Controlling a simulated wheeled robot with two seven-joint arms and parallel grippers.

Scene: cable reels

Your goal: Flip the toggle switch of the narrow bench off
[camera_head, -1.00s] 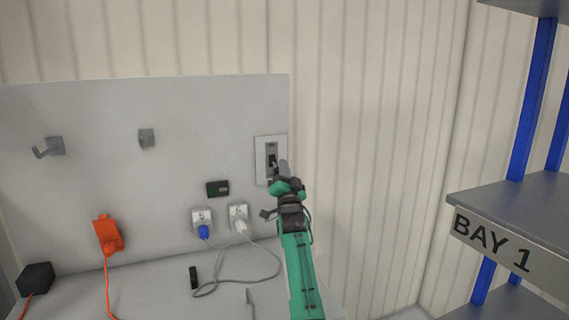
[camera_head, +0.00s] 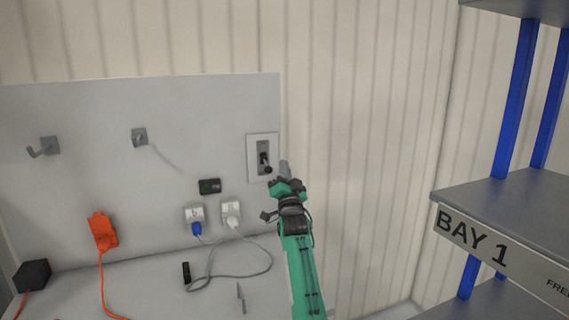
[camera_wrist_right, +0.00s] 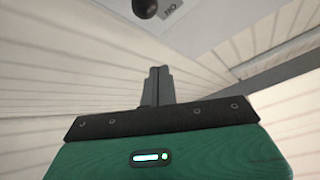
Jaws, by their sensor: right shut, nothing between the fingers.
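The toggle switch (camera_head: 264,158) sits on a pale plate (camera_head: 251,176) at the right end of the bench's grey back panel. Its dark lever slants down to a round black knob, which also shows at the top edge of the right wrist view (camera_wrist_right: 145,8) beside a partly cut-off label. My right gripper (camera_head: 284,168), on a green arm, is just right of the plate in the head view. Its fingers (camera_wrist_right: 160,86) are together and empty, apart from the knob in the wrist view. My left gripper is not in view.
The panel carries two hooks, a small dark display (camera_head: 209,186), and outlets with a blue plug (camera_head: 196,229) and a white plug (camera_head: 232,221). An orange plug (camera_head: 102,232) and a black box (camera_head: 32,274) are at left. A shelf marked BAY 1 (camera_head: 472,237) stands right.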

